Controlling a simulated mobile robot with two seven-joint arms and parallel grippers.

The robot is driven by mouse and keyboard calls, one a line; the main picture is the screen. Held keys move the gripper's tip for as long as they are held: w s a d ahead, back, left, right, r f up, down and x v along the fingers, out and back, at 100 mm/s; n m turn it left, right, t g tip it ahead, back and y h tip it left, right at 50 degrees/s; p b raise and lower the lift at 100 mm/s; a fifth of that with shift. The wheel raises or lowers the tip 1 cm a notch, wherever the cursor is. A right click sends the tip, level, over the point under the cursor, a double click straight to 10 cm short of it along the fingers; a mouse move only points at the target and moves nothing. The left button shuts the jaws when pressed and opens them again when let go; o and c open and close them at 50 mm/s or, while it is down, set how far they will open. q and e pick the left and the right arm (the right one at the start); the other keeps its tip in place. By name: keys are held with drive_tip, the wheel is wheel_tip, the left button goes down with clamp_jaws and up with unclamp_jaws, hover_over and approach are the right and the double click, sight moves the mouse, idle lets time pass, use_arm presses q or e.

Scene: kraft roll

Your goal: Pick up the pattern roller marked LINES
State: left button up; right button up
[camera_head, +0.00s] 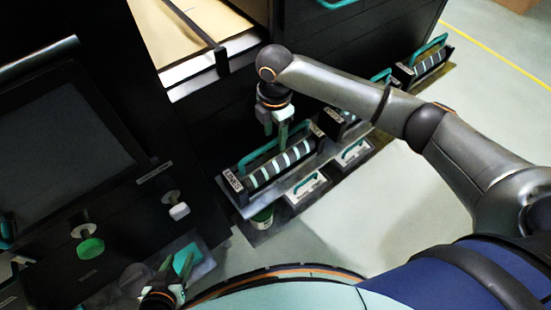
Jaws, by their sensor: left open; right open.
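The pattern roller marked LINES (282,163) has white and dark bands, black end blocks with a label at its left end, and a teal handle (258,154). It lies on a low shelf at the base of the dark cabinet. My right gripper (276,132) is open and points down at the right part of the handle; I cannot tell whether the fingers are around it or just above it. My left gripper (172,276) is open at the bottom left, near a teal block (186,259) and away from the roller.
Another roller (428,62) with a teal handle stands farther right, and one between is partly hidden by my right arm. A green knob (90,247) is at left. The floor at right is clear.

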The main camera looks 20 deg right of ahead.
sight(276, 140)
wheel_tip(276, 140, down, 3)
drive_tip(key=shift+d+f, duration=0.1)
clamp_jaws()
idle(0.5)
idle(0.9)
drive_tip(key=shift+w+r, duration=0.15)
drive_tip(key=shift+r, duration=0.1)
